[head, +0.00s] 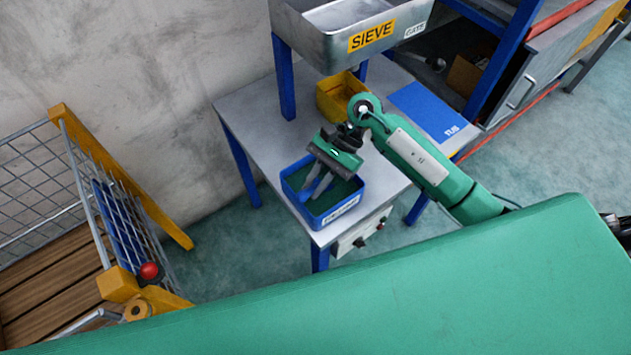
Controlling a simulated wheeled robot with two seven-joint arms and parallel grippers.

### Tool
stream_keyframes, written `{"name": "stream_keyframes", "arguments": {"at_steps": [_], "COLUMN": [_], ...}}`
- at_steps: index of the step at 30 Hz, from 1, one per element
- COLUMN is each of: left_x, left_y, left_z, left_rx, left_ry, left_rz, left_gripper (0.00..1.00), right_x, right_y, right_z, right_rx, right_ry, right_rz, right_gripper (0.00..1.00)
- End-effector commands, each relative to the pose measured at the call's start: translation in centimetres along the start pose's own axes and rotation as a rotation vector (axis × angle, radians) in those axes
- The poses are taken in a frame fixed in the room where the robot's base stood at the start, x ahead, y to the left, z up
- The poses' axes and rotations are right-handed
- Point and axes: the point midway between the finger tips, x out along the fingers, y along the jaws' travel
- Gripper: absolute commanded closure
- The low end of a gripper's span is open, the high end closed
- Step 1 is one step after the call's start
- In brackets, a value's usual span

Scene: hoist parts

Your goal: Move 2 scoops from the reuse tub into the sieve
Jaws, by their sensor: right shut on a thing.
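The blue tub (290,184) stands on the near corner of the grey table, with a white label on its front that I cannot read clearly. My right gripper (318,190) points down into this tub, its grey fingers below the rim. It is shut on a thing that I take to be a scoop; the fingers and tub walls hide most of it. The tub's inside looks dark green; I cannot make out separate pieces. The sieve (330,44) is a metal box with a yellow SIEVE label, raised on blue legs at the back. My left gripper is out of view.
A yellow bin (328,103) stands under the sieve, behind my right wrist. A blue mat (425,108) lies on the table's right. A control box (362,232) hangs on the table's front. A yellow-framed wire cart (68,125) stands at left.

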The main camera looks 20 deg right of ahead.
Motion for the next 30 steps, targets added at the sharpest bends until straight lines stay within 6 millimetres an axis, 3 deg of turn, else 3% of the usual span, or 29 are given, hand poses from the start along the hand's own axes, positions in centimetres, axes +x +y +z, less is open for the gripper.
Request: {"name": "stream_keyframes", "arguments": {"at_steps": [5,30], "left_x": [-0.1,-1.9], "left_y": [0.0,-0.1], "left_z": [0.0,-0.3], "left_rx": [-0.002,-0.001], "left_ry": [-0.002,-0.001], "left_rz": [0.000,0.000], "left_gripper": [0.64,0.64], "right_x": [-0.3,-6.1], "right_y": [-0.1,-1.3], "right_z": [0.3,6.4], "right_rx": [-0.001,-0.001], "right_ry": [0.001,0.001], "right_rz": [-0.001,0.000], "right_gripper": [1.00,1.00]}}
